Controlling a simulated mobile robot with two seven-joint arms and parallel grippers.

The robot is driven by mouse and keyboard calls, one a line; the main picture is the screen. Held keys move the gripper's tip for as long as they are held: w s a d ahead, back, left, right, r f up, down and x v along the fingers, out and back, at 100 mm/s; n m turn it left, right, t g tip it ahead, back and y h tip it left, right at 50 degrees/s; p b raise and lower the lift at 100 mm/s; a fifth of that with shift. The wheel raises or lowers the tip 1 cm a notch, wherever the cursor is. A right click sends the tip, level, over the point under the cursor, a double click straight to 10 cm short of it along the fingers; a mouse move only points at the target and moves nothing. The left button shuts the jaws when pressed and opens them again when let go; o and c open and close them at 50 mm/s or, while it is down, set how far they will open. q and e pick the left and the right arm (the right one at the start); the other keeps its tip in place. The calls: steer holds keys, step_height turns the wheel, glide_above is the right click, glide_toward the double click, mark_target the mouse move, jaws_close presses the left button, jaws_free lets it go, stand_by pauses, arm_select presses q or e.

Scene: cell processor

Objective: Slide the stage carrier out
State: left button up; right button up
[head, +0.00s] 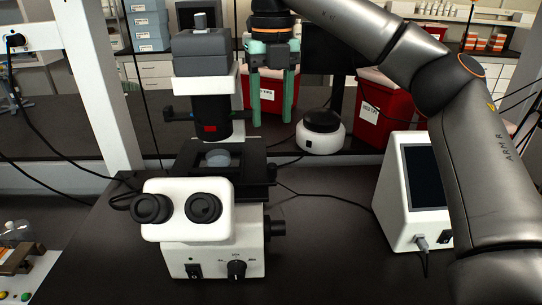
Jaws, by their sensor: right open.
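A white and black microscope (205,243) stands on the dark bench at centre left. Its black stage (247,160) lies below the dark upper column, and a small round translucent dish (217,158) sits on it. I cannot make out the stage carrier's edges apart from the stage. My right gripper (271,122) has green fingers pointing down, apart and empty. In the picture it is to the right of the microscope's column and above the stage's right side. My left gripper is not in view.
A white round device with a black top (320,132) stands right of the gripper. A white box with a dark screen (407,196) is at the right. Red bins (385,112) stand behind. A white post (103,85) rises at left. Bench right of the microscope is mostly clear, crossed by a cable.

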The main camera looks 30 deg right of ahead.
mark_target(272, 164)
step_height(272, 164, down, 7)
steer(key=b, duration=0.3)
steer(key=shift+s+f, duration=0.15)
steer(key=shift+f, duration=2.5)
steer(key=shift+c, duration=0.2)
jaws_close()
